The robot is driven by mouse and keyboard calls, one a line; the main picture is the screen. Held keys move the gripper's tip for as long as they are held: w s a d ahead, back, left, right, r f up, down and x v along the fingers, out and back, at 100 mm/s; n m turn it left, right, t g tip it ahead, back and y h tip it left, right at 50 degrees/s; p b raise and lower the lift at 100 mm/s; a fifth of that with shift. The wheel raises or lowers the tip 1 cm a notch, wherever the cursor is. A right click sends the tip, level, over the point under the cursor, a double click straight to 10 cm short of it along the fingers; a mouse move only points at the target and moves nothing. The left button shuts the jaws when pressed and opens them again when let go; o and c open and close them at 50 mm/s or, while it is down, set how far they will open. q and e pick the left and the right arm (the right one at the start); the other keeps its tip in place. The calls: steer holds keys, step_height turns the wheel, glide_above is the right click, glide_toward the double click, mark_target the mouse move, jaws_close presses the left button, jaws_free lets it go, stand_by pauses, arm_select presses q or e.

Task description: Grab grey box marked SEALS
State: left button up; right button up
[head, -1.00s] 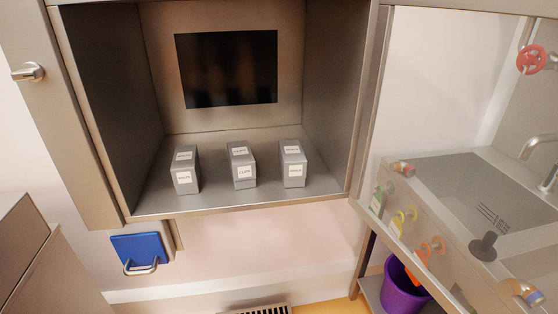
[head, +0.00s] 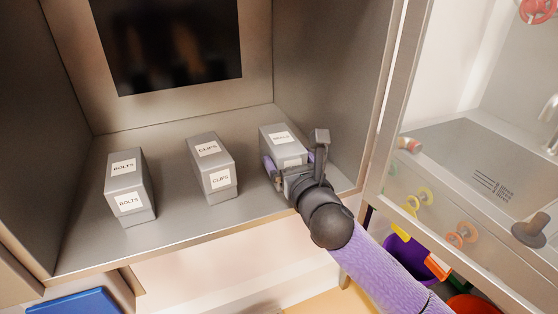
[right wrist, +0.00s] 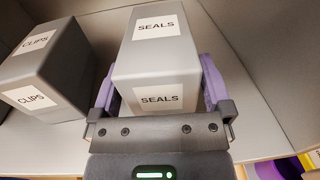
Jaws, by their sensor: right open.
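The grey box marked SEALS (head: 271,136) stands upright at the right end of a row of three grey boxes on the cabinet floor. It also shows in the right wrist view (right wrist: 157,65), with white labels on its top and front. My right gripper (head: 289,164) is open, with its purple fingers on either side of the box's lower front part. In the right wrist view the gripper (right wrist: 160,90) straddles the box; I cannot tell whether the fingers touch it. My left gripper is not in view.
The grey CLIPS box (head: 211,168) stands just left of the SEALS box, and the BOLTS box (head: 130,188) is farther left. The cabinet's right wall (head: 335,80) is close to my right arm. A sink counter (head: 470,165) lies beyond the glass at right.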

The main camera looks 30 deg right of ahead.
steer(key=shift+w+d+f, duration=0.1)
steer(key=shift+w, duration=1)
steer(key=c, duration=1.2)
